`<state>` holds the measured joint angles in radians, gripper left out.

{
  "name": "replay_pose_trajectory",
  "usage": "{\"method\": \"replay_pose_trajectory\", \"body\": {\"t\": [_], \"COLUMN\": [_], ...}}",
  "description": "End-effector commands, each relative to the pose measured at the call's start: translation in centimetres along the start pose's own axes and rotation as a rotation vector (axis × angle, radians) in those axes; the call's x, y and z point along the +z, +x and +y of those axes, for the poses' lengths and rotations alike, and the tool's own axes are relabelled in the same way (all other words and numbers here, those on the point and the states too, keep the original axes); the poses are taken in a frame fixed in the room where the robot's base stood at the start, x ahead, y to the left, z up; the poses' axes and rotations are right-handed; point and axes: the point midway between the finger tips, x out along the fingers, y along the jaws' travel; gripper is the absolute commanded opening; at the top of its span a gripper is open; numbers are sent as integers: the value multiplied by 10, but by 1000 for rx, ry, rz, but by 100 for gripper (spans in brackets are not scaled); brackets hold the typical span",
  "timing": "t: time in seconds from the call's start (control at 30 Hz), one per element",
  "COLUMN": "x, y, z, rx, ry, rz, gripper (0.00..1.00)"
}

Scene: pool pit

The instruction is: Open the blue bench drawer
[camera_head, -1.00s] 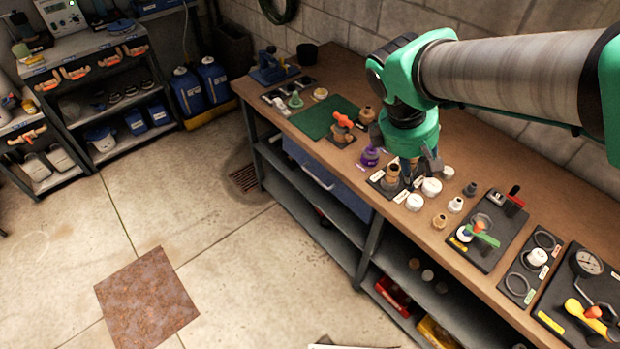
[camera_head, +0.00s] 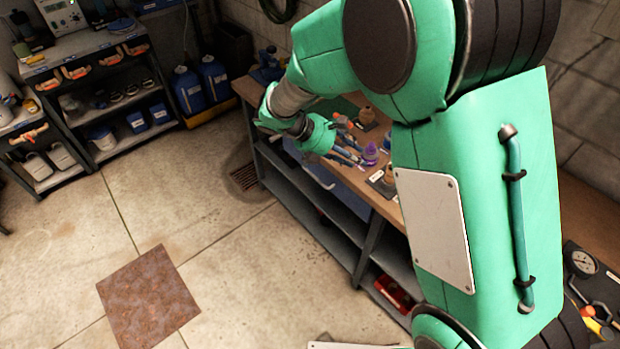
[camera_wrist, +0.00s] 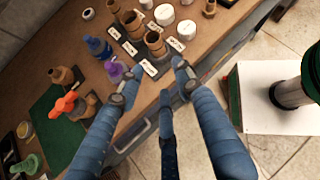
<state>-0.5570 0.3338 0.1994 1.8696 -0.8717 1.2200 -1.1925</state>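The blue bench drawer (camera_head: 347,196) is set under the bench top, and its front looks flush with the bench, so it appears closed. A pale bar handle (camera_head: 318,178) runs along its front; the handle (camera_wrist: 132,137) also shows in the wrist view, between my fingers. My gripper (camera_head: 350,157) is by the bench's front edge, above the drawer. In the wrist view, its blue fingers (camera_wrist: 158,88) are spread with nothing between them. They look apart from the handle, though the exact gap cannot be told. My arm hides part of the bench and drawer surroundings.
Open shelves (camera_head: 310,205) lie below the drawer. The floor (camera_head: 225,240) in front is clear.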

Motion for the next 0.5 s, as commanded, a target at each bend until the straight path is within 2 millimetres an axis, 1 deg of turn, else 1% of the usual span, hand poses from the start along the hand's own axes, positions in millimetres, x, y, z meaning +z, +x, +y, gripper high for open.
{"method": "replay_pose_trajectory", "body": {"t": [0.03, 0.1, 0.27, 0.47, 0.5], "x": [-8, -18, -43, -80, -89], "y": [1, 2, 4, 6, 6], "z": [13, 28, 65, 109, 117], "rx": [-3, -8, -18, -38, -43], "ry": [-58, -140, -324, -551, -596], "rz": [-26, -64, -150, -264, -287], "gripper": [35, 35, 35, 35, 35]}}
